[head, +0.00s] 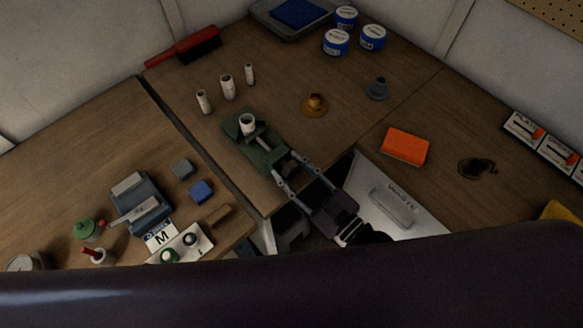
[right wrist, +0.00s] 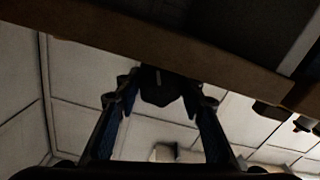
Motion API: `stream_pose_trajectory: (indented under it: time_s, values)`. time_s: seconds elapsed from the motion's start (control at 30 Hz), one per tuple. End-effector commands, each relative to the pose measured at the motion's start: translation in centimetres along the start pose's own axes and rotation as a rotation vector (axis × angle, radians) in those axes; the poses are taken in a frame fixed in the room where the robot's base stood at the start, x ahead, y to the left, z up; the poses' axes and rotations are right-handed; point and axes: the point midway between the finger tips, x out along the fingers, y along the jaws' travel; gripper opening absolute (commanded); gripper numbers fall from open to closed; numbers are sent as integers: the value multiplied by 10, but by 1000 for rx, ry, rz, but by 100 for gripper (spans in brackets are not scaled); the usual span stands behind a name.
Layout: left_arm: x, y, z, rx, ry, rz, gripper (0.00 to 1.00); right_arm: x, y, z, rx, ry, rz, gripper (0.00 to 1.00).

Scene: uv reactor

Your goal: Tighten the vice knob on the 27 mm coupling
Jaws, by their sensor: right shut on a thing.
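The green vice (head: 245,147) stands near the table's front edge in the head view, with a white coupling (head: 247,121) upright in it. My right gripper (head: 286,170) reaches in from the lower right to the vice's front end. In the right wrist view my right gripper (right wrist: 160,82) has its two fingers on either side of a dark knob (right wrist: 159,93), shut on it. The knob is mostly hidden by the fingers in the head view. My left gripper is not in view.
Three white pieces (head: 227,88) stand behind the vice. An orange sponge (head: 404,146) and a white waste bin (head: 415,217) are to the right. A brass-coloured part (head: 315,106) stands behind. A blue-grey device (head: 138,203) is on the left table. The wooden underside edge (right wrist: 150,50) is close to the fingers.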

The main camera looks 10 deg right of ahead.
Motion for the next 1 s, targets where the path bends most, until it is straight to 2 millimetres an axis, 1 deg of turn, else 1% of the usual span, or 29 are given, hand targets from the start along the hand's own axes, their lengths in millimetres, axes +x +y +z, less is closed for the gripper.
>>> stream_pose_trajectory:
  time_s: [0.07, 0.37, 0.57, 1.0]
  values:
    - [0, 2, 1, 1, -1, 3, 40, 0, 0, 0, 0, 0, 0, 12]
    - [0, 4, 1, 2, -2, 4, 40, 0, 0, 0, 50, 0, 0, 12]
    - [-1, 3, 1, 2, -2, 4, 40, 0, 0, 0, 169, -1, 0, 12]
    - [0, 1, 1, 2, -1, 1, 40, 0, 0, 1, 484, -1, 0, 12]
